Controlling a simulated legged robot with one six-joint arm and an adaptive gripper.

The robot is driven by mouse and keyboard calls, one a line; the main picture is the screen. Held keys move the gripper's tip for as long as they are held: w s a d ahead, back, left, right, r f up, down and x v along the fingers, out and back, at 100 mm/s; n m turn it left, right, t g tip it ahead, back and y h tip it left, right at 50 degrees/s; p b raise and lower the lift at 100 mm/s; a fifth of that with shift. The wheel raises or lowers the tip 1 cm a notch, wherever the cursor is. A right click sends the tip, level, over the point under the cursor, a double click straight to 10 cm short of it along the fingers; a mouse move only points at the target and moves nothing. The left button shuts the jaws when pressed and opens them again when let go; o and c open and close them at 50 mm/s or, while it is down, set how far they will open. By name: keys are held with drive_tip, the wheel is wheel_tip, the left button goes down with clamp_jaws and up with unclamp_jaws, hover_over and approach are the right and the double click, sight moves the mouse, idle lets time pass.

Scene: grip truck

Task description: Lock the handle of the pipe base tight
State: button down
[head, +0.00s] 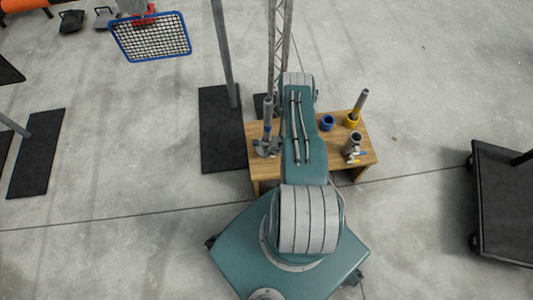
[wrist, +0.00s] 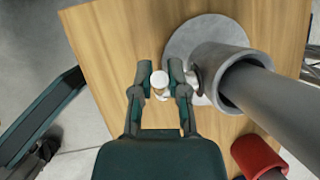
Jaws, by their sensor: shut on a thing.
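In the wrist view, a grey pipe base with a round plate (wrist: 190,38) and a thick collar (wrist: 222,60) stands on the wooden table. A grey pipe (wrist: 285,100) sits in the collar. My gripper (wrist: 161,74) is beside the collar, its two fingers closed around a small pale handle (wrist: 160,84). Whether the handle is fully tight cannot be told. In the head view, a grey pipe base (head: 267,148) with an upright pipe (head: 268,115) stands on the table's left side. My arm hides the gripper there.
The wooden table (head: 258,171) also bears a blue ring (head: 327,122), a yellow base (head: 352,120) with a tilted pipe and a grey collar (head: 353,143). A black cart (head: 505,205) stands at right.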

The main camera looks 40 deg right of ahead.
drive_tip(key=t+y, duration=0.2)
drive_tip(key=shift+s+d+r+y, duration=0.1)
drive_tip(key=shift+d+r+y, duration=0.1)
drive_tip(key=shift+d+y, duration=0.15)
drive_tip(key=shift+s+d+r+m+t+y, duration=0.1)
drive_tip(key=shift+s+d+m+t+y, duration=0.1)
drive_tip(key=shift+t+y, duration=0.5)
drive_tip(key=shift+s+d+m+t+y, duration=0.15)
drive_tip(key=shift+t+y, duration=0.25)
drive_tip(key=shift+y, duration=0.55)
drive_tip(key=shift+w, duration=0.1)
drive_tip(key=c, duration=0.9)
unclamp_jaws()
